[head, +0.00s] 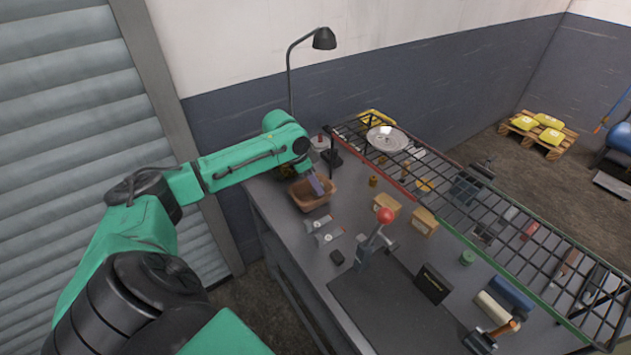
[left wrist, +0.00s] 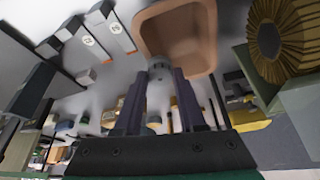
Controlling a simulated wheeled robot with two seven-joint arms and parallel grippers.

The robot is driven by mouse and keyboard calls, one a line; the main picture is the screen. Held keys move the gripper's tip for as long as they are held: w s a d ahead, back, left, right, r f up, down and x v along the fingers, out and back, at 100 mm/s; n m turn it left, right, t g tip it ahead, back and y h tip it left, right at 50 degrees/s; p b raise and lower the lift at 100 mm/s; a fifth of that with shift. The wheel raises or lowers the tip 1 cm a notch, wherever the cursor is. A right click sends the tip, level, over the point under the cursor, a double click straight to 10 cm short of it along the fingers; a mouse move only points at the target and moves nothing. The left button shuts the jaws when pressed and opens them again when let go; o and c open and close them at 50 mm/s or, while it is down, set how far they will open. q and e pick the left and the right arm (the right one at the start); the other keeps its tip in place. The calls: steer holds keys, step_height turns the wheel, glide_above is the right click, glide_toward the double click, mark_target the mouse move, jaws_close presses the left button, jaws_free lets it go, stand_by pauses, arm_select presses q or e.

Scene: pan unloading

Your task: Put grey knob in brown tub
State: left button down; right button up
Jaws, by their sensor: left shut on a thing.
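The brown tub (head: 299,203) stands on the workbench near its left end, open side up. My left gripper (head: 317,186) reaches over the tub's right side from behind. In the left wrist view the brown tub (left wrist: 205,12) lies just beyond my left gripper (left wrist: 158,82). Its two fingers are shut on the grey knob (left wrist: 158,68), a small pale cylinder whose end overlaps the tub's edge in that view. I cannot tell the knob's height above the tub. The knob is hard to make out in the head view. My right gripper is not in view.
A lever with a red ball (head: 385,215), cardboard boxes (head: 424,222) and grey blocks (head: 325,232) stand nearby. A desk lamp (head: 324,39) rises behind my left arm.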

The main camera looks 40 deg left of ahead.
arm_select(q)
steer(key=shift+f, duration=0.15)
steer(key=shift+w+f, duration=0.1)
steer(key=shift+f, duration=0.15)
steer(key=shift+c, duration=2.4)
jaws_free()
steer(key=shift+r, duration=0.25)
steer(key=b+v, duration=0.2)
steer(key=v, duration=1)
steer(key=shift+b, duration=0.3)
